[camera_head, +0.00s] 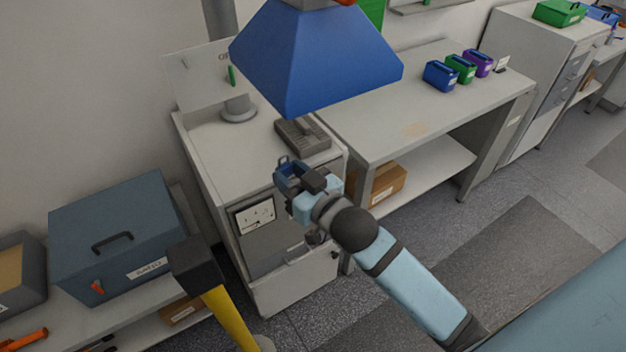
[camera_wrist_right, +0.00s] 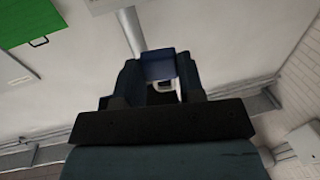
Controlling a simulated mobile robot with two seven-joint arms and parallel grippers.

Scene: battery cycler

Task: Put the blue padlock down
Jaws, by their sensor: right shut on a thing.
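My right gripper (camera_head: 292,174) is shut on the blue padlock (camera_head: 284,163), held in front of the white cabinet (camera_head: 235,150) with the dial gauge, near its top's front edge. In the right wrist view the padlock (camera_wrist_right: 158,66) sits between the two dark fingers (camera_wrist_right: 160,82), with a light curved part showing below its blue body. The fingers hide part of it. I cannot tell from these views whether the padlock touches the cabinet. My left gripper is not in view.
A grey slotted tray (camera_head: 303,138) lies on the cabinet top, with bare surface to its left. A large blue hood (camera_head: 315,60) hangs above. The workbench (camera_head: 400,115) at right is mostly clear, with small coloured bins (camera_head: 440,75) at its back. A blue-grey lidded box (camera_head: 115,235) stands left.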

